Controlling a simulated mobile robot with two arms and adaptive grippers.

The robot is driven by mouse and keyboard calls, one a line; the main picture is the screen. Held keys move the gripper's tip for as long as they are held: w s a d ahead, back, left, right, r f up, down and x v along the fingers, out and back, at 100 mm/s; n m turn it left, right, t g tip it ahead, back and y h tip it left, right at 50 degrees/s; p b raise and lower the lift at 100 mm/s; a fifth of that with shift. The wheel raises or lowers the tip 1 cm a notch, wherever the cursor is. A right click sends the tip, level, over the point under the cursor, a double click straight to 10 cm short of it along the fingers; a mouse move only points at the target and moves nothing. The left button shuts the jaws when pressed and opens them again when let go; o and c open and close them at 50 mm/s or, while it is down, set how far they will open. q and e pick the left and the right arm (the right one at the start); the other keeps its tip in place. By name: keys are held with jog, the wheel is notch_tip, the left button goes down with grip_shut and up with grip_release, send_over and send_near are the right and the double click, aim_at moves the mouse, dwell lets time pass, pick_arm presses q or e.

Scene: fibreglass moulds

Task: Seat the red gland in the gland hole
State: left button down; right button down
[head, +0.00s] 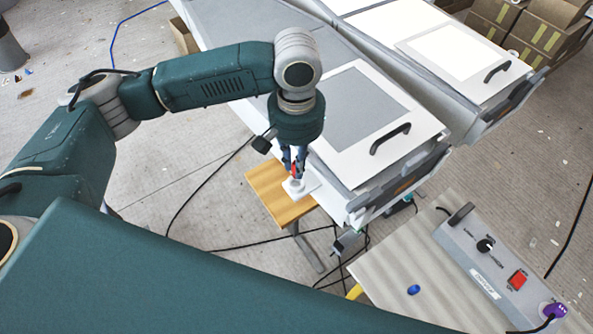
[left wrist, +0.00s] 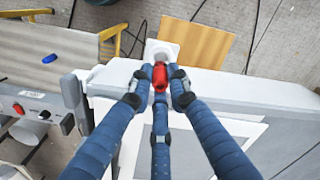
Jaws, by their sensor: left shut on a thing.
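The red gland (head: 293,170) is held between the fingers of my left gripper (head: 293,163), which points down at the small wooden stand. In the left wrist view the red gland (left wrist: 160,76) sits between the blue fingers of the left gripper (left wrist: 159,88). Below it is a white block (head: 300,188) with a round collar, which also shows in the left wrist view (left wrist: 172,48). The gland is over or close to this collar; the fingers hide the hole, and I cannot tell whether they touch. My right gripper is not in view.
The wooden stand (head: 266,186) abuts a long white mould (head: 345,205) with a handled lid. A second table (head: 385,268) at the lower right carries a blue oval piece (head: 414,290) and a grey control box (head: 480,262). Black cables trail on the floor.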

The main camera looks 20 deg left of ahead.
pick_arm(q)
jog(key=shift+f, duration=0.35)
notch_tip(320, 180, down, 4)
jog(key=shift+p, duration=0.3)
jog(key=shift+f, duration=0.1)
jog(key=c, duration=1.7)
grip_release()
jog(key=shift+a, duration=0.1)
jog(key=shift+o, duration=0.2)
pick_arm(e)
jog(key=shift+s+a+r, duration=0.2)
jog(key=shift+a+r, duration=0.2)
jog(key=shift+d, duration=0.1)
